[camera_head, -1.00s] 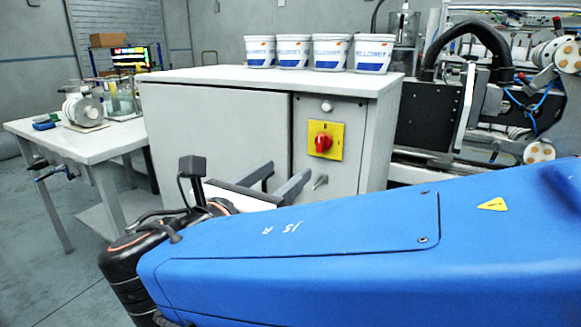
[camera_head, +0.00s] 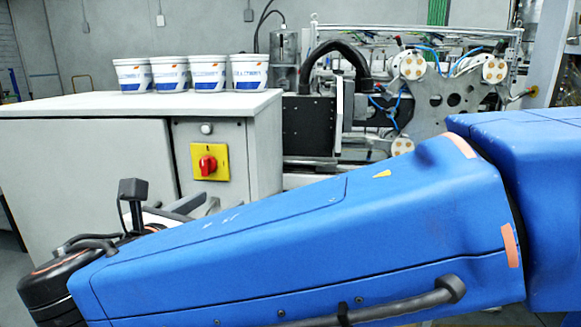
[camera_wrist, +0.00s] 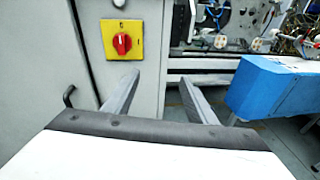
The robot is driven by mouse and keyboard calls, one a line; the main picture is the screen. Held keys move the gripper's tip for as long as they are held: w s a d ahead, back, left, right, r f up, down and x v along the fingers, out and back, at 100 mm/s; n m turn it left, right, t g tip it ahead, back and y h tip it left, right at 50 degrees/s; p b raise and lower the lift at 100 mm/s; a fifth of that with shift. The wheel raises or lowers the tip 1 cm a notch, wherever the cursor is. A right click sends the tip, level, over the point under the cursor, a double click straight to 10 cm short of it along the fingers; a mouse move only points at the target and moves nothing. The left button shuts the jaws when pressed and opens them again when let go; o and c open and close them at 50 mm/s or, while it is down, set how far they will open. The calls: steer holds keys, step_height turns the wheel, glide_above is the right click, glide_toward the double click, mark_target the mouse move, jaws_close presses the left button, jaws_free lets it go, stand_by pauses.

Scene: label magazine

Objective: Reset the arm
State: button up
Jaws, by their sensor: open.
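My gripper (camera_wrist: 160,92) is open in the wrist view, with its two grey fingers apart and nothing between them. The fingers point toward the grey cabinet (camera_wrist: 45,50) and its red switch on a yellow plate (camera_wrist: 122,43). In the head view my gripper (camera_head: 195,204) is partly hidden behind my blue arm, low in front of the cabinet (camera_head: 85,150). I cannot tell the exact gap between the fingers and the cabinet.
Several white and blue tubs (camera_head: 170,74) stand in a row on the cabinet top. The labelling machine (camera_head: 420,95) with rollers and hoses stands to the right, behind my arm. Grey floor (camera_wrist: 300,140) shows at the right in the wrist view.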

steer(key=w+d+f+m+g+h, duration=0.1)
steer(key=w+d+f+m+g, duration=0.2)
steer(key=d, duration=0.7)
steer(key=w+d+f+m+g+h, duration=0.1)
steer(key=d+f+m+g, duration=0.3)
steer(key=d, duration=0.6)
steer(key=w+d+f+m+g+h, duration=0.1)
steer(key=d+f+m, duration=0.35)
steer(key=d, duration=0.55)
steer(key=s+d+f+m+g+y, duration=0.1)
steer(key=s+d+f+m+y, duration=0.2)
steer(key=m, duration=0.7)
steer(key=s+d+f+m+g+y, duration=0.2)
steer(key=s+d+f+m+y, duration=0.1)
steer(key=s+d+f+m, duration=0.5)
steer(key=s+d+m, duration=0.3)
steer(key=shift+s, duration=0.15)
